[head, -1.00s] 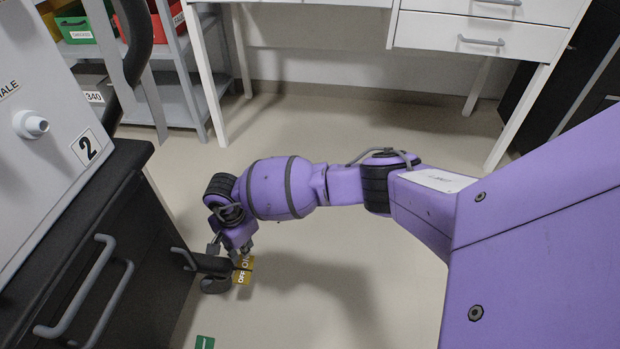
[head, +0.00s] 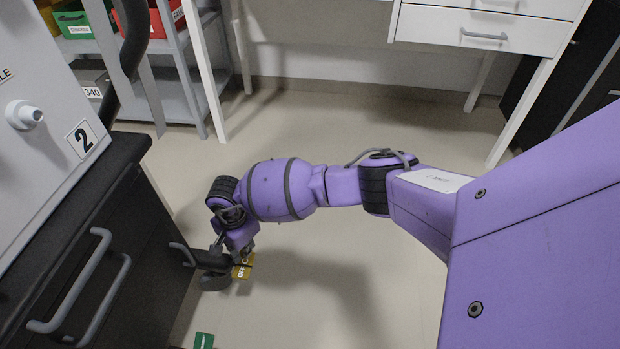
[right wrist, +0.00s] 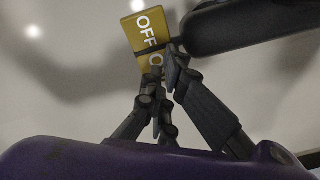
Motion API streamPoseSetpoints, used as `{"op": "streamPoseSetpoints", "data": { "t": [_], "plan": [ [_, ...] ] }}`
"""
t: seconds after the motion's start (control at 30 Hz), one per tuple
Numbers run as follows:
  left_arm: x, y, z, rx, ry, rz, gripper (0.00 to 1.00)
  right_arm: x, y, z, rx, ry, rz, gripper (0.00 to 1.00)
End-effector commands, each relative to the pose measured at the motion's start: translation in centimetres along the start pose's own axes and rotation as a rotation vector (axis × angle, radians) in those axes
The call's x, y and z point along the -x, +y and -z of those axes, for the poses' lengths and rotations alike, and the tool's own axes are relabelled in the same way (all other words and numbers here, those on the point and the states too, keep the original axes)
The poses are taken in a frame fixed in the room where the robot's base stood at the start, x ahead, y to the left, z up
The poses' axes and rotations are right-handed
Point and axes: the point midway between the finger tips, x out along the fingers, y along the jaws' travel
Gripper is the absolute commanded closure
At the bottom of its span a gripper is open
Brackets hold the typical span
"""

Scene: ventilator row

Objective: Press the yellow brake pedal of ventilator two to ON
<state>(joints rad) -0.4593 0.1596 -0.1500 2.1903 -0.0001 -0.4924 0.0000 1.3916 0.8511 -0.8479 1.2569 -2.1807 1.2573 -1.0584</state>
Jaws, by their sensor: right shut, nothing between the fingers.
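Ventilator two (head: 45,120) stands at the left in the head view, with a "2" label on its grey side. Its yellow brake pedal (head: 241,272) sticks out low by a castor at the foot of its dark cabinet. In the right wrist view the pedal (right wrist: 141,31) shows OFF in full and only part of the other word. My right gripper (head: 241,252) is shut and empty, its fingertips (right wrist: 170,62) over the ON half. I cannot tell whether they touch it. My left gripper is not in view.
The dark castor arm (right wrist: 250,25) lies right beside the fingers. Cabinet handles (head: 78,290) stick out at the left. A grey shelf (head: 183,95) with bins and a white desk (head: 485,38) stand behind. The floor (head: 300,255) right of the pedal is clear.

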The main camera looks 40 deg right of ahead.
Motion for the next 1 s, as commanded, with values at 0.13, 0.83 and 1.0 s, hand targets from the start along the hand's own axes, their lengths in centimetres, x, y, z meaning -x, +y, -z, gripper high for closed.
{"op": "streamPoseSetpoints", "data": {
  "t": [0.13,0.83,1.0],
  "plan": [
    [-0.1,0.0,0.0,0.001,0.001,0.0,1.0,-0.4,-0.1,-0.2,0.002,-0.003,0.002,1.0],
    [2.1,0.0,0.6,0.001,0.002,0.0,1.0,2.9,-0.1,-0.2,0.003,-0.002,0.003,1.0],
    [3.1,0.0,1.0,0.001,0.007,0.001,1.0,4.8,-0.2,-0.2,0.003,-0.002,0.004,1.0]
  ]
}}
